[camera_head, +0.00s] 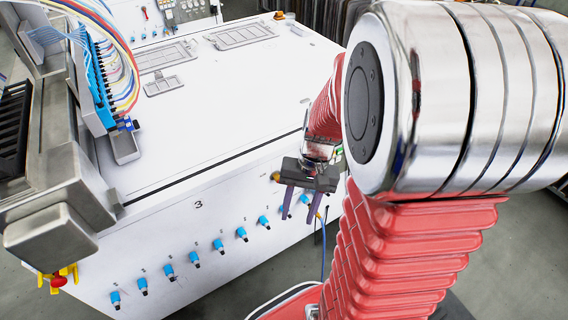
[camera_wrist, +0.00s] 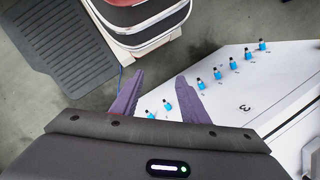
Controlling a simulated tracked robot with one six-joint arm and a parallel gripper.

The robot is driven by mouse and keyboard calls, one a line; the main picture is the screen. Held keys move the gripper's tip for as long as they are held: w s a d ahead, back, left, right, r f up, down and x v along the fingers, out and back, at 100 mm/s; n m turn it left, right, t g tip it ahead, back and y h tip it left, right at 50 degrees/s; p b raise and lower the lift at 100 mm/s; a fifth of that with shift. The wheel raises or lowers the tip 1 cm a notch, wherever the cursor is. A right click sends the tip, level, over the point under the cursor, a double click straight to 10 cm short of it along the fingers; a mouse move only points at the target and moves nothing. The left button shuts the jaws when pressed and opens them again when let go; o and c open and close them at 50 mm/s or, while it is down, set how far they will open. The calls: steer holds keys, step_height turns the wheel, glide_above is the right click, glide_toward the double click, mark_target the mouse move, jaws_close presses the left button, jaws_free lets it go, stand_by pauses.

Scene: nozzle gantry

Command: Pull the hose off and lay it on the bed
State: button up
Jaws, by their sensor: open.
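A thin blue hose (camera_head: 323,250) hangs down at the right end of the white cabinet's front. Its upper end is near my right-hand finger, by a small yellowish part, and I cannot tell exactly how it is attached. A short stretch of blue hose (camera_wrist: 120,80) also shows left of the fingers in the wrist view. My gripper (camera_head: 298,217) is open, with purple fingers pointing down in front of the cabinet. In the wrist view my gripper (camera_wrist: 160,78) has nothing between its fingertips. The bed (camera_head: 235,95) is the cabinet's broad white top, behind the gripper.
A row of several blue fittings (camera_head: 194,258) runs along the cabinet front. A grey gantry (camera_head: 65,235) with coloured tubes (camera_head: 118,55) stands at the left. Flat plates (camera_head: 240,35) lie at the bed's far side. The middle of the bed is clear.

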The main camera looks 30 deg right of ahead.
steer(key=w+d+f+m+t+y, duration=0.1)
steer(key=d+f+m+t+y, duration=0.15)
steer(key=f+m+y, duration=1.1)
steer(key=m+t+h, duration=1.5)
steer(key=t+h, duration=0.1)
steer(key=t, duration=0.1)
glide_toward(320, 218)
steer(key=w, duration=0.4)
steer(key=shift+d+r+g, duration=0.1)
steer(key=shift+g, duration=0.15)
steer(key=shift+w, duration=0.1)
steer(key=shift+w, duration=4.45)
steer(key=shift+c, duration=0.2)
jaws_close()
